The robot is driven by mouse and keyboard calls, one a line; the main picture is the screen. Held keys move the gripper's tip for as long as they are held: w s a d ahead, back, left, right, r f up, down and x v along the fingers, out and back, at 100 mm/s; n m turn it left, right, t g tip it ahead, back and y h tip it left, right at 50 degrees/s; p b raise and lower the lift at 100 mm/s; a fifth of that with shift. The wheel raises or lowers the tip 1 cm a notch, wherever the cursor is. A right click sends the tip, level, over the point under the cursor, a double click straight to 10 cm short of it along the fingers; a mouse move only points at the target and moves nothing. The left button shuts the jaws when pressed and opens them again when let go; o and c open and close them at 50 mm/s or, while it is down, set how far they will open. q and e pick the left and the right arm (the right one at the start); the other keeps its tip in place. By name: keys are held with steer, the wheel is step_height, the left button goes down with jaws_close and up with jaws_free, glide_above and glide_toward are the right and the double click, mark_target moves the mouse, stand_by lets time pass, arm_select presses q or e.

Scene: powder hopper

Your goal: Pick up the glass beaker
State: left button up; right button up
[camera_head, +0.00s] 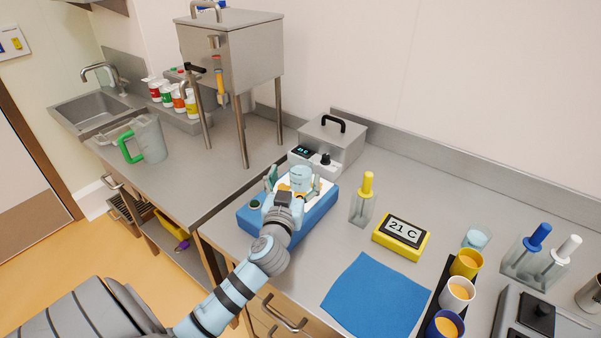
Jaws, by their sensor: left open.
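A small clear glass beaker (301,175) stands on the white top of a blue device (313,226) near the middle of the counter. My left gripper (293,183) reaches over the device from the front. Its fingers are open and spread to either side of the beaker, and the gripper body hides the beaker's lower part. I cannot tell whether the fingers touch the glass. Another small glass vessel (477,237) stands at the right, behind the colored cups. My right gripper is not in view.
A steel box with a black handle (335,140) stands close behind the device. A bottle with a yellow top (363,204) and a yellow "21 C" display (401,237) are to the right. A blue mat (375,298) lies in front. A hopper on legs (237,60) stands at back left.

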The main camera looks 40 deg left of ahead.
mark_target(303, 157)
arm_select(q)
steer(key=x, duration=0.2)
steer(key=f+x, duration=0.1)
steer(key=x, duration=0.4)
steer(key=shift+w+a+f, duration=0.1)
steer(key=shift+w+f, duration=0.05)
steer(key=shift+w, duration=0.1)
steer(key=shift+w+a, duration=0.25)
steer(key=shift+w, duration=0.1)
steer(key=c, duration=1.5)
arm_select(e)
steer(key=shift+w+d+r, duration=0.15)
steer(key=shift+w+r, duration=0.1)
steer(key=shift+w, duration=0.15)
